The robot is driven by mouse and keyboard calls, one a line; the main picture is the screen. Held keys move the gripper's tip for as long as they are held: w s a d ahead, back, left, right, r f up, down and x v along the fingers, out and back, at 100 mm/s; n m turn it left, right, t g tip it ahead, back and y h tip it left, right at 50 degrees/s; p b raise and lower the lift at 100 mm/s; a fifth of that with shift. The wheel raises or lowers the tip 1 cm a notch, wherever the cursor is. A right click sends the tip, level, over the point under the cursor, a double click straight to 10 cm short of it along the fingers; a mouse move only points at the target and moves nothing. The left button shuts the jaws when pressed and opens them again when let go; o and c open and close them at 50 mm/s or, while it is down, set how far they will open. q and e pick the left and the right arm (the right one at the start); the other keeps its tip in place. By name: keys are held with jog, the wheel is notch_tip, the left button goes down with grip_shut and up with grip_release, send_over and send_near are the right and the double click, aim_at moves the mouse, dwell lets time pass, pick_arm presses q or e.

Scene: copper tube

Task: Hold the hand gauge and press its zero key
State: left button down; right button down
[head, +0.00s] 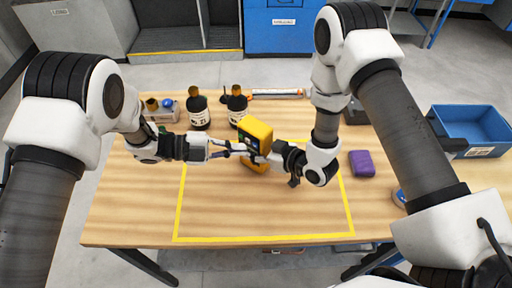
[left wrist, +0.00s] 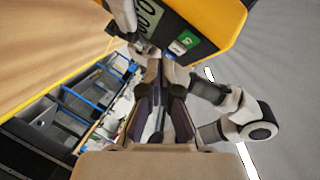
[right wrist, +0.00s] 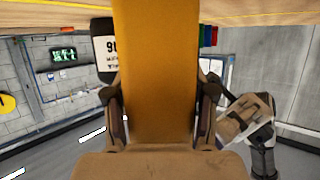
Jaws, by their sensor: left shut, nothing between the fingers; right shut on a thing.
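The yellow hand gauge (head: 258,132) is held upright above the table in the head view. My right gripper (head: 265,158) is shut on it, and the gauge's yellow body (right wrist: 155,70) fills the space between the fingers in the right wrist view. My left gripper (head: 228,150) is shut and empty, its tips close to the gauge's dark face. In the left wrist view the face shows a display (left wrist: 148,14) and a green key (left wrist: 187,39), with the shut fingertips (left wrist: 160,65) just beside the keys. I cannot tell whether they touch; the key markings are too small to read.
Two dark bottles (head: 199,113) with white labels and a white-orange tube (head: 277,93) stand or lie behind the gauge. A purple block (head: 361,163) and a blue bin (head: 465,130) are to the right. The yellow-outlined area (head: 265,215) in front is clear.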

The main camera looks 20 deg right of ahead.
pick_arm(q)
jog(key=s+a, duration=0.2)
jog(key=a, duration=0.1)
jog(key=s+a, duration=0.1)
jog(key=a, duration=0.1)
jog(key=shift+s, duration=0.15)
jog(key=shift+d, duration=0.1)
dwell(0.3)
pick_arm(e)
jog(key=shift+c, duration=1.5)
grip_release()
